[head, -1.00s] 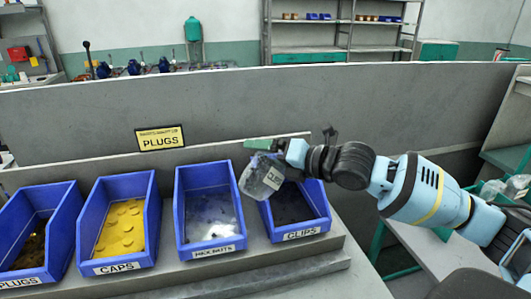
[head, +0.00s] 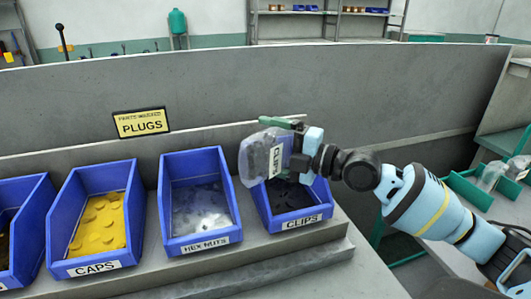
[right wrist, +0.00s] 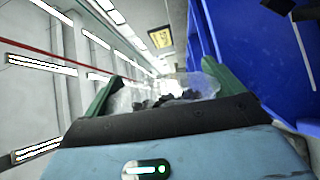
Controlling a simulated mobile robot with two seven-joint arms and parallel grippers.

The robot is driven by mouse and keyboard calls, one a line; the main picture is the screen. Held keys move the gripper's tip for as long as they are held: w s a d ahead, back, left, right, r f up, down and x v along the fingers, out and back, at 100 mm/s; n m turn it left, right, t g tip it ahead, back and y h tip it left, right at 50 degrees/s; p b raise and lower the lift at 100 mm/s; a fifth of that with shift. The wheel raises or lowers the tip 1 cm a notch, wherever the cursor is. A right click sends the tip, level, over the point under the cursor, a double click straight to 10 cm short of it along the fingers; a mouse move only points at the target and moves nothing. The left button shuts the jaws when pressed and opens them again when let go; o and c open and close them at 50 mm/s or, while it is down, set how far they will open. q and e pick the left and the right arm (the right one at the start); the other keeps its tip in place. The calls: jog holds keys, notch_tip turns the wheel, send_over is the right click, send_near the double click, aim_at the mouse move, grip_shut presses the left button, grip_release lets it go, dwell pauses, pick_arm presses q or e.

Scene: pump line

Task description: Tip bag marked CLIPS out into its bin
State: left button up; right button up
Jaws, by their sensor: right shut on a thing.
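A clear plastic bag (head: 256,158) with a white label reading CLIPS hangs from my right gripper (head: 283,124). The gripper is shut on it. The bag is over the left back part of the blue CLIPS bin (head: 322,199), tilted, its lower end near the wall toward the HEX NUTS bin. In the right wrist view the bag (right wrist: 190,88) lies between the green fingers with dark pieces inside. The CLIPS bin holds dark pieces on its floor. My left gripper is not in view.
Left of it stand the blue HEX NUTS bin (head: 233,226) with silvery pieces, the CAPS bin (head: 133,240) with yellow discs and another bin at the edge. A PLUGS sign (head: 141,123) stands behind. More clear bags (head: 492,175) lie at the right.

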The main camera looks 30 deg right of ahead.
jog(key=m+b, duration=0.1)
jog(key=d+m+t, duration=0.1)
jog(key=shift+w+m+b, duration=0.15)
jog(key=shift+m+b, duration=0.15)
jog(key=shift+b, duration=0.1)
jog(key=shift+w+d+r+m+b, duration=0.15)
jog(key=shift+d+m+b, duration=0.3)
jog(key=shift+m, duration=0.45)
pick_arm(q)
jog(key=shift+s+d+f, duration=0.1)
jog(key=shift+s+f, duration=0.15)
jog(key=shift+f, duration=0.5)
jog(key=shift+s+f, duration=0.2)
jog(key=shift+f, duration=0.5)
pick_arm(e)
jog(key=shift+d+r+m+t, duration=0.35)
jog(key=shift+m+t, duration=0.15)
jog(key=shift+m, duration=0.2)
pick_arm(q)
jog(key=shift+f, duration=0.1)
pick_arm(e)
jog(key=shift+a, duration=0.1)
jog(key=shift+r+p, duration=1.25)
jog(key=shift+r, duration=1.3)
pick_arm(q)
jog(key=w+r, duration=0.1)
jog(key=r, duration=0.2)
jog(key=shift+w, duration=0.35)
pick_arm(e)
jog(key=shift+f, duration=0.1)
